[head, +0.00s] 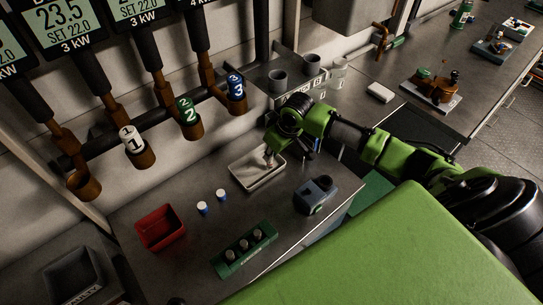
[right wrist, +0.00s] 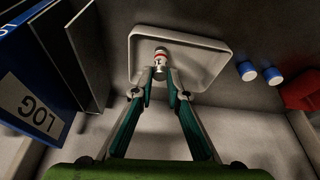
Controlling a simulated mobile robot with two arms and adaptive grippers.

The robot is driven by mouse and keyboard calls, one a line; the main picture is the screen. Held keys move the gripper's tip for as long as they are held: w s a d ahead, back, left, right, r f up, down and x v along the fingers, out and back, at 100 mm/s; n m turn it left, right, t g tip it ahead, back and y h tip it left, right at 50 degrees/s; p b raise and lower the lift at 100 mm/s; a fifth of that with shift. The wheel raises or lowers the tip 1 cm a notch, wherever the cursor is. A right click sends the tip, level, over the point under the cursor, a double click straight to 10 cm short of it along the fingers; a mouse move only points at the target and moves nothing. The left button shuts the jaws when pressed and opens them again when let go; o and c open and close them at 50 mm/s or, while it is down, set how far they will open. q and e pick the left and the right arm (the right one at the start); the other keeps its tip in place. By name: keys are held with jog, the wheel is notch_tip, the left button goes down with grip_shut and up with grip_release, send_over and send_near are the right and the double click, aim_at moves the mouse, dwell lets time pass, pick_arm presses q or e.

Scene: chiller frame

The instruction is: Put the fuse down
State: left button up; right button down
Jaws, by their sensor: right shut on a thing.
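In the head view my right gripper (head: 271,152) reaches down at the far side of the same tray (head: 243,182), and the fuse is too small to make out. My left gripper is not in view.
Two blue-and-white cylinders (head: 202,208) stand left of the tray, near a red bin (head: 160,236). A green rack (head: 228,264) with dark cylinders and a grey-blue device (head: 315,194) are nearer the front edge. A blue LOG binder (right wrist: 38,95) stands close to the gripper.

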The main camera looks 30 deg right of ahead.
notch_tip(320, 180, down, 2)
jog(key=shift+a+f, duration=0.1)
jog(key=c, duration=2)
grip_release()
jog(key=shift+s, duration=0.1)
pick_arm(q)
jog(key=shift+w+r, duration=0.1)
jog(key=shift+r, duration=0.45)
